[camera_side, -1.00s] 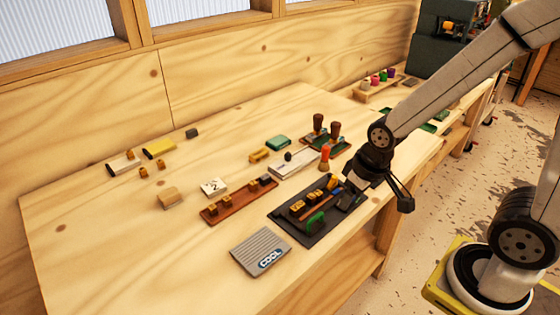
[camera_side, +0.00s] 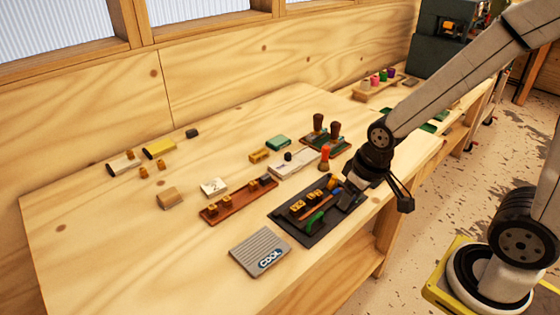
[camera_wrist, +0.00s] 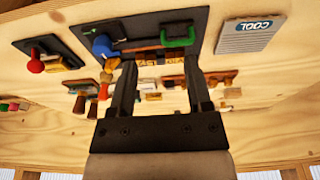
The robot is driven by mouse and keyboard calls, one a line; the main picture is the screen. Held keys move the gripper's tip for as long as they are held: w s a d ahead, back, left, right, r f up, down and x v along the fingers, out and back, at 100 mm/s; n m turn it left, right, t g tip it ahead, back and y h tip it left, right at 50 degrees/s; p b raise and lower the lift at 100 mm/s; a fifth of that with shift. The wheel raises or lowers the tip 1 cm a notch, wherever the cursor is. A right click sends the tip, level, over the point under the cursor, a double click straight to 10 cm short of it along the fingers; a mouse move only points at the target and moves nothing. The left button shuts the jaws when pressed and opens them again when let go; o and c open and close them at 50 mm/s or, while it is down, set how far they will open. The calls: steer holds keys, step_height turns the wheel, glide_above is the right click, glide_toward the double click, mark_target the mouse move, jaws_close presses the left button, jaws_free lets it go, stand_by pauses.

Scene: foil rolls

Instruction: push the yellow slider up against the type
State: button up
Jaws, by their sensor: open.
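The dark tray (camera_side: 293,228) lies near the front edge of the bench. Brass-coloured type blocks (camera_side: 297,209) stand in a row on it; they also show in the wrist view (camera_wrist: 147,58). The yellow slider (camera_side: 332,182) is at the row's right end, beside a blue knob (camera_side: 337,193). In the wrist view the slider (camera_wrist: 112,63) is partly hidden by a finger. Whether it touches the type I cannot tell. My gripper (camera_wrist: 160,62) is open, low over the tray's right end, its fingers spread apart near the slider and type. No held object shows.
A green handle (camera_side: 315,222) stands on the tray's front part. A grey ribbed plate marked COOL (camera_side: 260,252) lies in front. A reddish-brown wooden rack (camera_side: 238,202) is to the left, and a red-topped stamp (camera_side: 325,157) stands behind. The bench's left front is clear.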

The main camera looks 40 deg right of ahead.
steer(key=shift+w, duration=0.1)
steer(key=c, duration=0.7)
steer(key=shift+w+d, duration=0.2)
jaws_close()
steer(key=w+d+m+g+y, duration=0.1)
steer(key=w+d+m+y, duration=0.1)
steer(key=w+d+m, duration=0.4)
steer(key=w+d+m+g+y, duration=0.1)
steer(key=w+d+m, duration=0.5)
steer(key=d+m, duration=0.6)
steer(key=d+y, duration=0.1)
steer(key=d, duration=0.4)
steer(key=shift+w+d+f+g, duration=0.15)
steer(key=shift+w+f+g, duration=0.15)
steer(key=shift+w+f, duration=0.1)
